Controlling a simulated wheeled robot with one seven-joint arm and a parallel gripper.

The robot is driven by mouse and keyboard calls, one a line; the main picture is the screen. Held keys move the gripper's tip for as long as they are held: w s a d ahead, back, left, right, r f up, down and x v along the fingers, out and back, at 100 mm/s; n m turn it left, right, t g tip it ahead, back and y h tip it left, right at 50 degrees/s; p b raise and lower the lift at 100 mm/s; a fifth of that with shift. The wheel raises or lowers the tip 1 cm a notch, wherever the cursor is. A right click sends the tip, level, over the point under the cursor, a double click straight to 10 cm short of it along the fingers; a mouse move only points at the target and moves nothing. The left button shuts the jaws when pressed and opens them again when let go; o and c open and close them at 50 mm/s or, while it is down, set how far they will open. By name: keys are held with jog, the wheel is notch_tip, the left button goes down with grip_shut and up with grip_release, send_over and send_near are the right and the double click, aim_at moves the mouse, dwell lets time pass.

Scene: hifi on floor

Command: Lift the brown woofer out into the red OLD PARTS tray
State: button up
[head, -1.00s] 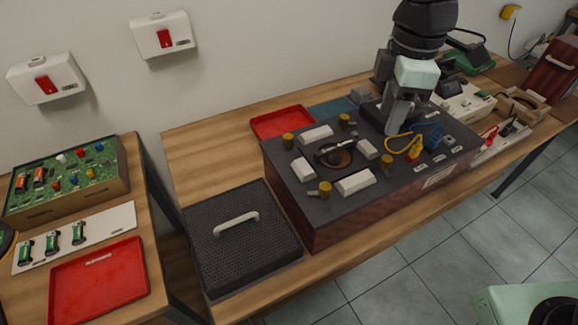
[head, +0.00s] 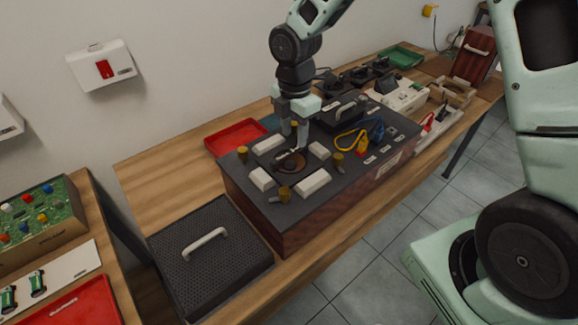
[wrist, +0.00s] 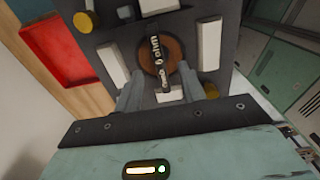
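The brown woofer (head: 293,161) is a round disc set in the dark top of the wooden cabinet (head: 281,236), with a dark bar handle across it. It also shows in the wrist view (wrist: 174,52). My gripper (head: 293,152) points down over the woofer. In the wrist view its two fingers (wrist: 160,88) are apart, one on each side of the handle's near end; I cannot tell whether they touch it. A red tray (head: 235,137) lies behind the cabinet, and another red tray (head: 75,309) with an unreadable label lies on the left table.
White blocks (head: 313,184) and brass knobs (head: 284,193) surround the woofer. Yellow and blue cables (head: 350,140) lie to its right. A black perforated grille (head: 200,275) with a pale handle lies left of the cabinet. Bare wood shows behind the grille.

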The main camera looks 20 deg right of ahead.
aim_at(290, 152)
jog(key=shift+f, duration=0.75)
jog(key=f, duration=0.2)
jog(key=a+f+p, duration=0.1)
jog(key=f, duration=0.1)
jog(key=shift+s+f+p, duration=0.1)
jog(key=shift+f+p, duration=0.2)
jog(key=shift+f, duration=0.4)
jog(key=shift+f, duration=0.25)
grip_shut()
